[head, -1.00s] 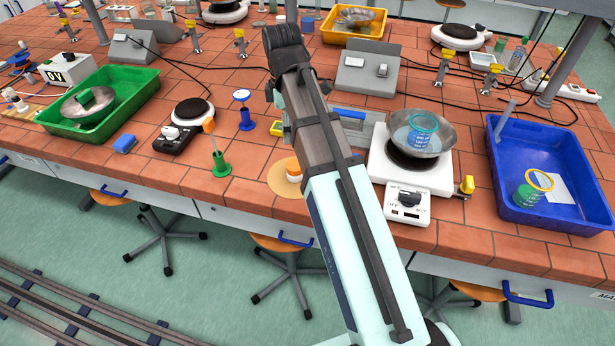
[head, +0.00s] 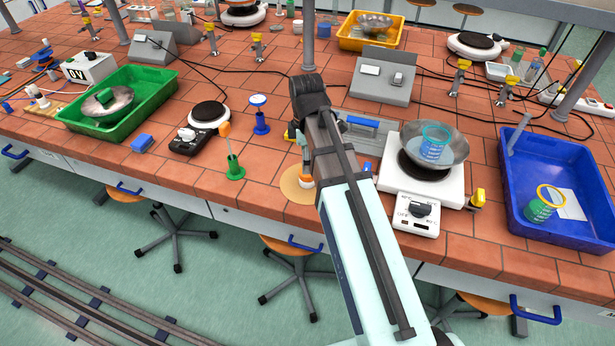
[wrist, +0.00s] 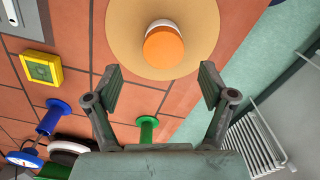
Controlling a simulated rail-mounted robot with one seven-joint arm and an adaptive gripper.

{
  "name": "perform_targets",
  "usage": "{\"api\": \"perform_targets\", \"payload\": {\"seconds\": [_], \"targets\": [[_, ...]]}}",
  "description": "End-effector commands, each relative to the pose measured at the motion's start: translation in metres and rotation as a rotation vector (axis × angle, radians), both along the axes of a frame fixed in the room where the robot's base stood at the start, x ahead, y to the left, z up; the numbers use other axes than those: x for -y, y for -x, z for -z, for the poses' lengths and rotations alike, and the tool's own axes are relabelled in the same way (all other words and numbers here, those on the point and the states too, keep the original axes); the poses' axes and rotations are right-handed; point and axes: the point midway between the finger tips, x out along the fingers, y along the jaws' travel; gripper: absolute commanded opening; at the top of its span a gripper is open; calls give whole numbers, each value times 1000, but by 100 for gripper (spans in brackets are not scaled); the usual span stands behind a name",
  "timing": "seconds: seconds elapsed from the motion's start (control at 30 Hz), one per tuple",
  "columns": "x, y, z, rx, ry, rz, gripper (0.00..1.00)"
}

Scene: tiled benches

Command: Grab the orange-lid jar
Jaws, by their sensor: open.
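The orange-lid jar (wrist: 163,46) stands upright on a round tan mat (wrist: 122,40) in the wrist view, seen from above, with a bit of white body beyond its lid. My gripper (wrist: 158,82) is open and empty, its two fingers spread wide. The jar lies ahead of the fingertips and between their lines, not held. In the head view the jar (head: 305,178) is partly hidden behind my arm, on the mat (head: 292,187) near the bench's front edge. My gripper's fingers are hidden there by my arm.
A green stand with an orange top (head: 234,168) and a blue stand (head: 260,118) are left of the jar. A hotplate with a metal bowl (head: 447,148) is to the right, then a blue tray (head: 515,190). A yellow block (wrist: 42,68) lies on the tiles.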

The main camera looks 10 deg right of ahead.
Motion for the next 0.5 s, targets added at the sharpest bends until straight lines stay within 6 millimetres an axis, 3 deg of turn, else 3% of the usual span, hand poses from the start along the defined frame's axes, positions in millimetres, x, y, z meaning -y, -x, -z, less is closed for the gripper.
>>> {"api": "perform_targets", "payload": {"seconds": [0.5], "targets": [[-1,4,30,-3,0,0,82]]}}
